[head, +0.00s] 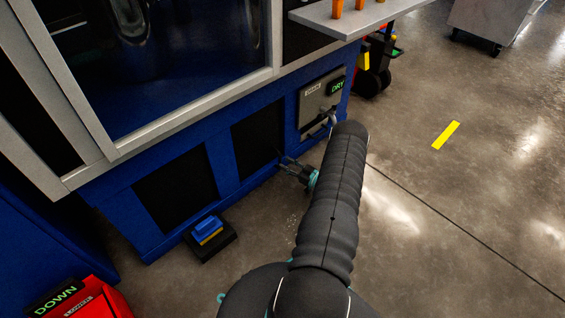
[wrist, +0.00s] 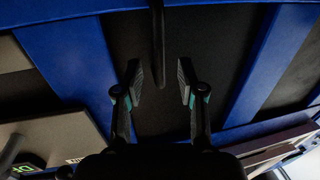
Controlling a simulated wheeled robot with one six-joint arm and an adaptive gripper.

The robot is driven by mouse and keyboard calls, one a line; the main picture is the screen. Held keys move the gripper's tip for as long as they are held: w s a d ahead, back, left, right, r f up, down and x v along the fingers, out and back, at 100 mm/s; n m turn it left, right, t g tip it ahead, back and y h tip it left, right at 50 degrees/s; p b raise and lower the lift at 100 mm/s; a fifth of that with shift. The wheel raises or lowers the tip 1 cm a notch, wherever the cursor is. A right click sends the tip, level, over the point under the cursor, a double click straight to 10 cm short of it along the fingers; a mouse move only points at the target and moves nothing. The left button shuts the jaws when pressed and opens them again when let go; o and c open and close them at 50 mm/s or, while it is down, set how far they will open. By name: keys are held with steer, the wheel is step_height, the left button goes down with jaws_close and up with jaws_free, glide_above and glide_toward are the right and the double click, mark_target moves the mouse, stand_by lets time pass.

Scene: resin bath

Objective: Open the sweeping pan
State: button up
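I cannot tell for certain which part is the sweeping pan; no label for it is readable. A black panel (head: 257,145) is set in the blue base of the machine, and my gripper (head: 287,163) is low in front of its right side. In the wrist view my gripper (wrist: 159,80) is open, its two fingers apart. A thin dark bar (wrist: 158,35) runs across the black panel (wrist: 205,45) and lines up with the gap between the fingers. Nothing is held. Whether the bar reaches between the fingertips is unclear. My arm hides part of the floor.
A grey unit (head: 313,103) marked DRY is right of the black panel. A second black panel (head: 175,190) is at left, with a blue and yellow pedal (head: 209,229) on the floor. A red unit (head: 85,299) reads DOWN. A grey shelf (head: 345,24) juts out above.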

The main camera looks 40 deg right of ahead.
steer(key=shift+x, duration=1.35)
jaws_close()
